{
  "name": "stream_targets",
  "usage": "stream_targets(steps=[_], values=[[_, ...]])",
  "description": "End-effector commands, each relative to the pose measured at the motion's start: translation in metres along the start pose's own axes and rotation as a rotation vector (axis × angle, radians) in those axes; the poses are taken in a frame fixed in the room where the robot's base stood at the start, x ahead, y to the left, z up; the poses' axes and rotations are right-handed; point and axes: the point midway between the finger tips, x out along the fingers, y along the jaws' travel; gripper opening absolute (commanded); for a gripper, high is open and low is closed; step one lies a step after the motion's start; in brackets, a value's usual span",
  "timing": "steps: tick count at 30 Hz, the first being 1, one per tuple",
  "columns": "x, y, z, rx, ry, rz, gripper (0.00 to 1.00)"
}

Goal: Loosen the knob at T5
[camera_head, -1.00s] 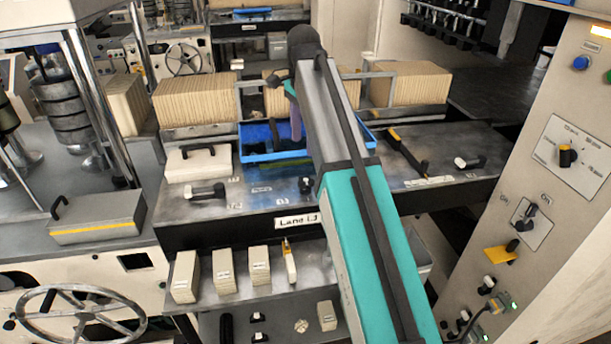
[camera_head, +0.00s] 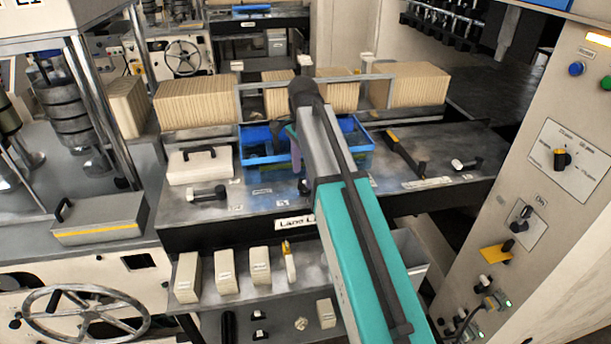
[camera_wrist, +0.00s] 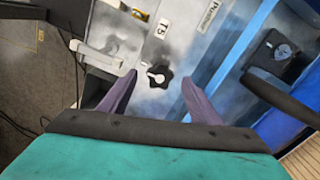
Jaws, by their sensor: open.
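The black lobed knob (camera_wrist: 159,75) with a pale pointer sits on the grey metal deck, beside the white T5 label (camera_wrist: 163,27), in the wrist view. My gripper (camera_wrist: 158,80) is open, with its two purple fingers on either side of the knob and the knob showing between the tips. Gaps show on both sides; I cannot tell how far above the deck the fingertips are. In the head view my arm covers much of this area, and a purple finger (camera_head: 295,152) shows in front of the blue tray (camera_head: 262,178).
In the wrist view another black knob (camera_wrist: 280,50) shows at the right in the blue tray, and a pale bar handle (camera_wrist: 98,55) lies left. In the head view, a black lever (camera_head: 405,155) and a white block (camera_head: 200,165) stand on the deck.

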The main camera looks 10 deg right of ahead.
Motion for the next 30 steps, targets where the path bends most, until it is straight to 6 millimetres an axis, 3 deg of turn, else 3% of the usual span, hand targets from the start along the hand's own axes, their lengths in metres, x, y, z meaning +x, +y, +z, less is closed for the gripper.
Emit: stream_targets(steps=[10, 22, 30], values=[[0.025, 0.0, 0.001, -0.001, 0.0, 0.0, 0.57], [0.029, 0.0, 0.001, -0.002, 0.0, -0.001, 0.57], [0.028, 0.0, 0.001, -0.002, 0.0, 0.0, 0.16]])
